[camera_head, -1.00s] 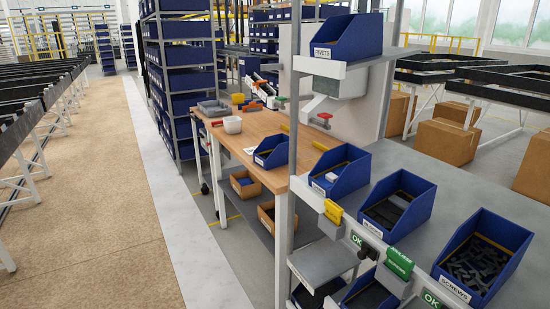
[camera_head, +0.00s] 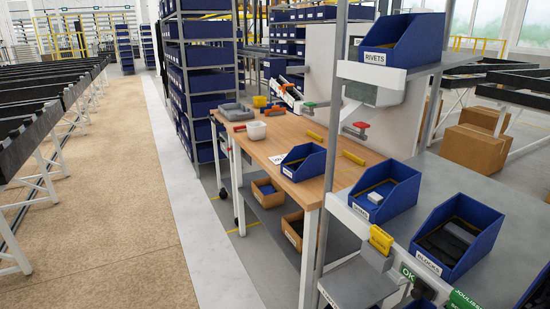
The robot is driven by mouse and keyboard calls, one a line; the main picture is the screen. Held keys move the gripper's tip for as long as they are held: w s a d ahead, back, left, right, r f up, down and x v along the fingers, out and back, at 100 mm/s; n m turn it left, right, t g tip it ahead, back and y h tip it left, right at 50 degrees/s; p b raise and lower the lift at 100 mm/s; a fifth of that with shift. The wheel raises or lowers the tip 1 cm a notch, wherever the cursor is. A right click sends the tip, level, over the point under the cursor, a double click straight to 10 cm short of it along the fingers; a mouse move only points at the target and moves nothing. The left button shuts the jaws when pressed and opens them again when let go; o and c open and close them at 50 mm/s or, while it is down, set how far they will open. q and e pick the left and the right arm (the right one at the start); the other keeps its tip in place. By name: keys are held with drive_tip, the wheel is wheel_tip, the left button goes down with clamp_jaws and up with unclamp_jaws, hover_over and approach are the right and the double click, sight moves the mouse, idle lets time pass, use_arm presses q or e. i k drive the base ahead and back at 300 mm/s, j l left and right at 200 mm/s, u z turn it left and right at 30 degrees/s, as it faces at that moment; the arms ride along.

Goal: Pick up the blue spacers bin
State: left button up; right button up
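Several blue open-front bins are in view; I cannot read "spacers" on any of them. One blue bin (camera_head: 304,163) stands on the wooden table, its label too small to read. Another blue bin (camera_head: 400,196) with small parts in it stands on the grey shelf, its label blurred. A blue bin with dark parts (camera_head: 482,227) is to its right, with a label that looks like BLOCKS. A bin labelled RIVETS (camera_head: 402,42) stands on the upper shelf. Neither of my grippers is in view.
The wooden table (camera_head: 285,140) holds a white container (camera_head: 256,131) and grey trays. A metal post (camera_head: 331,140) rises in front of it. Cardboard bins are on the shelf below. A tall rack of blue bins stands behind. The tan floor (camera_head: 110,200) at left is clear.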

sight(305, 162)
drive_tip(key=i+j+u, duration=0.35)
drive_tip(key=i, duration=0.6)
drive_tip(key=i+u, duration=0.3)
drive_tip(key=i, duration=0.65)
drive_tip(key=i+j+z, duration=0.1)
drive_tip(key=i+z, duration=0.35)
drive_tip(key=i+j+z, duration=0.3)
drive_tip(key=i+z, duration=0.2)
drive_tip(key=i+j+z, duration=0.45)
drive_tip(key=k+l, duration=0.05)
